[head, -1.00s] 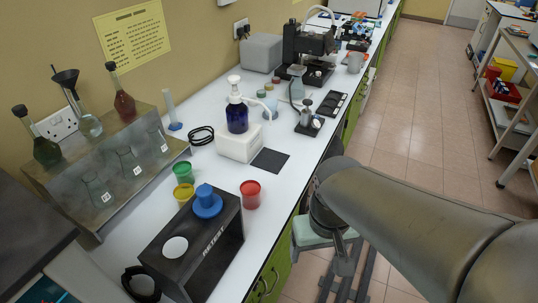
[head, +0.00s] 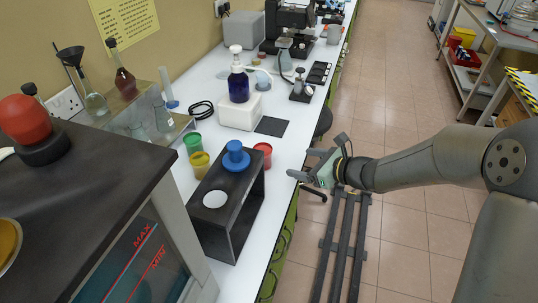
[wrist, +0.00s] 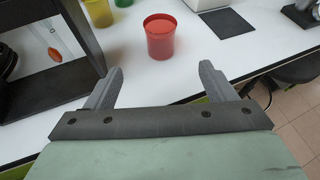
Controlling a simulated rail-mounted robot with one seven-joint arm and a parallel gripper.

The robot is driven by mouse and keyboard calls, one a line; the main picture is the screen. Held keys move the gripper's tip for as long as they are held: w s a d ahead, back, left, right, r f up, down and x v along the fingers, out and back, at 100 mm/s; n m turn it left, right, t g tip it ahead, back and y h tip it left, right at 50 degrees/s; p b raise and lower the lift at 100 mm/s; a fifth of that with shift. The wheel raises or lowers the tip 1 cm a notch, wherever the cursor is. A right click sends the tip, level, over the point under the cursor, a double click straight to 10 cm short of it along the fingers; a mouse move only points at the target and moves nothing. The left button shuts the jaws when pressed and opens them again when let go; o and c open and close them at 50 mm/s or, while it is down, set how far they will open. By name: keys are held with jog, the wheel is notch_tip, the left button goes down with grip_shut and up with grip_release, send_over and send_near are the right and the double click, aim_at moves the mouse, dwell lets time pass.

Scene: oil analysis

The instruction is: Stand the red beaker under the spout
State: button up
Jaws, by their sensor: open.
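The red beaker (head: 264,150) stands upright on the white bench near its front edge, partly hidden by a black stand in the head view. In the wrist view the beaker (wrist: 160,40) is just beyond my fingertips, roughly centred between them. My gripper (head: 304,164) is open and empty at the bench's front edge; both fingers (wrist: 161,70) point toward the beaker without touching it. A dark blue bottle (head: 238,86) with a white pump head and spout (head: 236,50) stands on a white block (head: 240,113). A dark square mat (head: 272,126) lies beside the block.
Green (head: 193,143) and yellow (head: 200,164) beakers stand left of the red one. The black stand (head: 236,228) with a blue piece (head: 236,158) on top is close to the beaker. The bench between beaker and mat is clear.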

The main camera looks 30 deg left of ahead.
aim_at(271, 154)
jog(key=shift+m, duration=0.5)
jog(key=p+x, duration=0.1)
jog(key=x, duration=0.3)
jog(key=p+x, duration=0.1)
jog(key=x, duration=0.3)
jog(key=p+x, duration=0.1)
jog(key=x, duration=0.4)
jog(key=shift+w+a+r, duration=0.1)
jog(key=shift+w, duration=0.2)
jog(key=x, duration=0.1)
jog(key=p+x, duration=0.1)
jog(key=x, duration=0.1)
jog(key=p+x, duration=0.1)
jog(key=shift+s+a+r, duration=0.15)
jog(key=shift+s+a, duration=0.1)
jog(key=shift+a, duration=0.15)
jog(key=shift+w+a+f, duration=0.1)
jog(key=shift+a+f, duration=0.15)
jog(key=shift+a, duration=0.1)
jog(key=c, duration=1.1)
